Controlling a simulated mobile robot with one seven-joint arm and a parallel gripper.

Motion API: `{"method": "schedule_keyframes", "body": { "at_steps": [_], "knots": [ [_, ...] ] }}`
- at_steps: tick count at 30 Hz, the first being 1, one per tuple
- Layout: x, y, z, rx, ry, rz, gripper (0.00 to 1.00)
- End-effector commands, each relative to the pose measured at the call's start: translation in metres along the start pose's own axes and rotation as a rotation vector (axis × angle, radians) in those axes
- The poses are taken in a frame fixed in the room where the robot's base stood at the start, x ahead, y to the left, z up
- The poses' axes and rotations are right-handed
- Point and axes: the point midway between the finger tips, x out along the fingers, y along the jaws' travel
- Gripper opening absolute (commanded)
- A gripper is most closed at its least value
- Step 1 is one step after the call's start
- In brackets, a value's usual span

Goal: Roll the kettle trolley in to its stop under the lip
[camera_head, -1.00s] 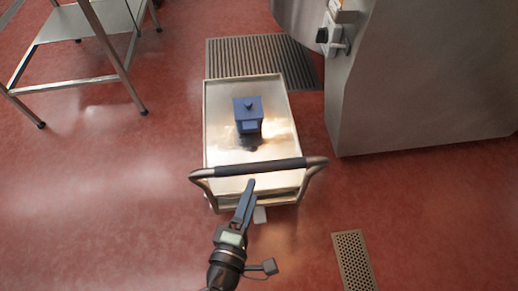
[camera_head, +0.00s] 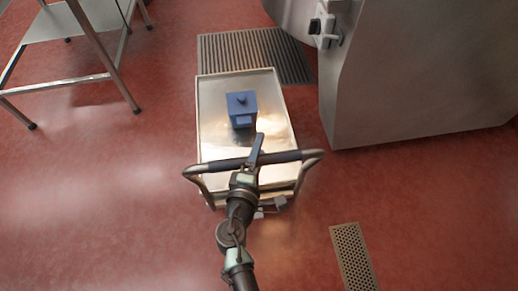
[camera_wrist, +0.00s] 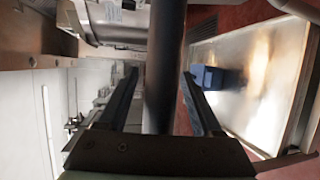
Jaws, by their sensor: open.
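The kettle trolley (camera_head: 213,125) is a flat steel cart with a raised rim, standing on the red floor in the middle of the head view. A blue lidded box (camera_head: 241,108) sits on its deck. Its dark push handle (camera_head: 222,167) spans the near end. My gripper (camera_head: 256,148) is at the handle, right of its middle. In the wrist view the handle bar (camera_wrist: 165,60) runs between the two open fingers (camera_wrist: 160,95), with a gap visible on both sides. The kettle (camera_head: 290,12) shows only partly at the top; its lip cannot be made out.
A large grey machine body (camera_head: 415,75) stands right of the trolley. A floor grate (camera_head: 255,55) lies just beyond the trolley's far end. A steel table (camera_head: 85,20) stands at upper left. A small drain (camera_head: 352,255) is at lower right.

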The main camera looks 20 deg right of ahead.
Motion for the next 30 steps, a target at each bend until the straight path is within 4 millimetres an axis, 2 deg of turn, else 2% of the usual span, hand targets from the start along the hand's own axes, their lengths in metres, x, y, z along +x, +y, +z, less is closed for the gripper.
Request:
{"method": "schedule_keyframes", "body": {
  "at_steps": [2, 12, 13, 30],
  "knots": [
    [-0.0002, -0.0001, 0.0000, 0.000, 0.000, 0.000, 0.65],
    [-0.0005, -0.0001, -0.0002, 0.000, 0.000, 0.000, 0.04],
    [-0.0005, -0.0001, -0.0002, 0.000, 0.000, 0.000, 0.00],
    [-0.0007, -0.0001, -0.0004, 0.000, 0.001, 0.000, 0.00]
  ]
}}
